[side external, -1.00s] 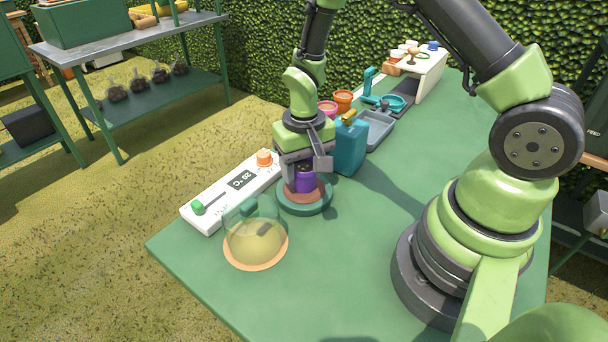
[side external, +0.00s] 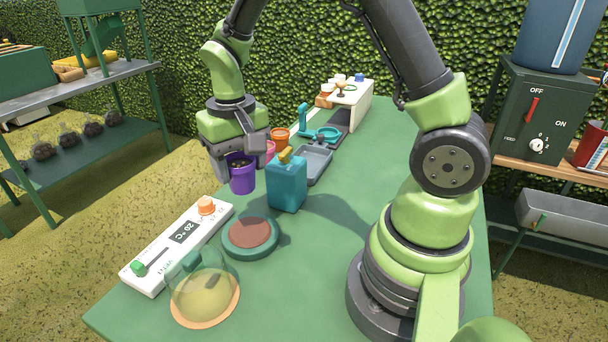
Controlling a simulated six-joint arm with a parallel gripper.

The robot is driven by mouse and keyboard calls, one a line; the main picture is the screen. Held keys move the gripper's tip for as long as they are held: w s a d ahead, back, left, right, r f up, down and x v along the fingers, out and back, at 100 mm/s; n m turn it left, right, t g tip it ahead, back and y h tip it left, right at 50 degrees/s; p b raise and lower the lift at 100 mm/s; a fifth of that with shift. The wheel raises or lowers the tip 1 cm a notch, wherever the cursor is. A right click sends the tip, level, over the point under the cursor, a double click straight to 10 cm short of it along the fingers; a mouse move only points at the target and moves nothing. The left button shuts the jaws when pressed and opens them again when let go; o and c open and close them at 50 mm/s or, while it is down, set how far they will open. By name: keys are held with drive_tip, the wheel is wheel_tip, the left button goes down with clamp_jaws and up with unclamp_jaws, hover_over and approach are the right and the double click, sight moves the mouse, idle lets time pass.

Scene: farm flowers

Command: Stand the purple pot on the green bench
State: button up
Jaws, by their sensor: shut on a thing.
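The purple pot (side external: 242,180) is upright, with dark soil showing at its top. My gripper (side external: 240,160) is shut on it by its upper part and holds it to the left of the teal canister, near the left edge of the green bench (side external: 340,230). The pot looks raised, but its exact height over the bench top is hard to tell. The round green stand with a brown top (side external: 250,234) is empty, nearer the camera than the pot.
The teal canister (side external: 287,183) stands close right of the pot. Pink (side external: 270,150) and orange (side external: 280,136) pots are just behind. A white 20 °C controller (side external: 178,247) and a glass dome (side external: 203,292) lie nearer. The bench's middle is clear.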

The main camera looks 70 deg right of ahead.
drive_tip(key=w+d+f+n, duration=0.1)
drive_tip(key=w+d, duration=0.3)
drive_tip(key=d, duration=0.3)
drive_tip(key=w+d+f, duration=0.1)
drive_tip(key=w+d, duration=0.3)
drive_tip(key=d, duration=0.4)
drive_tip(key=f, duration=1)
drive_tip(key=shift+a+f, duration=0.15)
drive_tip(key=shift+a, duration=0.1)
drive_tip(key=o, duration=0.9)
drive_tip(key=shift+f, duration=0.15)
drive_tip(key=shift+o, duration=0.2)
